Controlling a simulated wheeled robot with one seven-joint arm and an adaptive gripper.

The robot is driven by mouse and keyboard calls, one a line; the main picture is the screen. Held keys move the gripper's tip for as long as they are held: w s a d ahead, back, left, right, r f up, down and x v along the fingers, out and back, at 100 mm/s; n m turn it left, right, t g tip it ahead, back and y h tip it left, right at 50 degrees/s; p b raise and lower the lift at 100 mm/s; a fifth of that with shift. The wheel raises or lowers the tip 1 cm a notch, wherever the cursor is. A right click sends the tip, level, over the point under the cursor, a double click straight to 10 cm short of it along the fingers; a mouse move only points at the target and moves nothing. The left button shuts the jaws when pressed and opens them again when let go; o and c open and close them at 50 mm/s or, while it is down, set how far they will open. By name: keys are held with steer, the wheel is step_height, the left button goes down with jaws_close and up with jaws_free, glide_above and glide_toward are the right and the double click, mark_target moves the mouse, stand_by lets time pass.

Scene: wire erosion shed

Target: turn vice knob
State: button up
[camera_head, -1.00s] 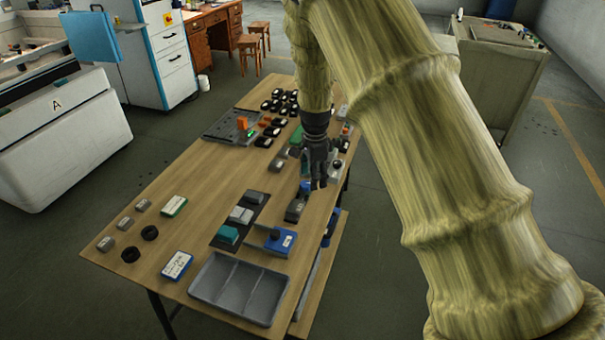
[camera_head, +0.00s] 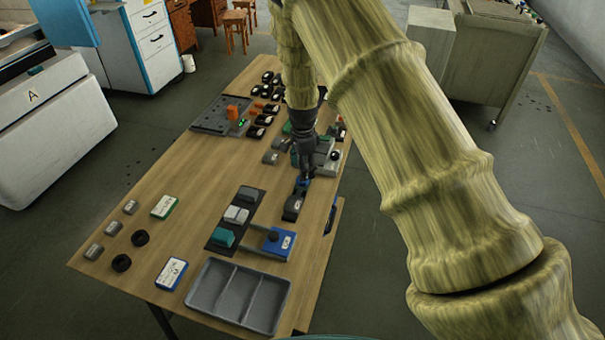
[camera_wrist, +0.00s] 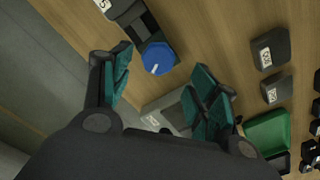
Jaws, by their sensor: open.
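The vice is a dark, narrow block (camera_head: 293,207) near the right edge of the wooden table. Its round blue knob (camera_head: 302,183) has a white mark and shows clearly in the wrist view (camera_wrist: 157,58). My gripper (camera_head: 303,173) points down just above the knob, partly hiding it in the head view. In the wrist view my gripper (camera_wrist: 162,72) is open, with teal finger pads apart. The knob appears between the fingertips, nearer the left finger. Contact cannot be made out, and nothing is held.
A blue block with a black knob (camera_head: 277,240) and a grey divided tray (camera_head: 238,295) are nearer the front. Grey labelled blocks (camera_wrist: 270,48) and a green box (camera_wrist: 268,133) lie to the right in the wrist view.

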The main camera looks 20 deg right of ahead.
steer(key=shift+s+f+p, duration=0.2)
steer(key=shift+f+p, duration=0.1)
steer(key=shift+f, duration=1.85)
steer(key=shift+c, duration=0.3)
steer(key=c, duration=1)
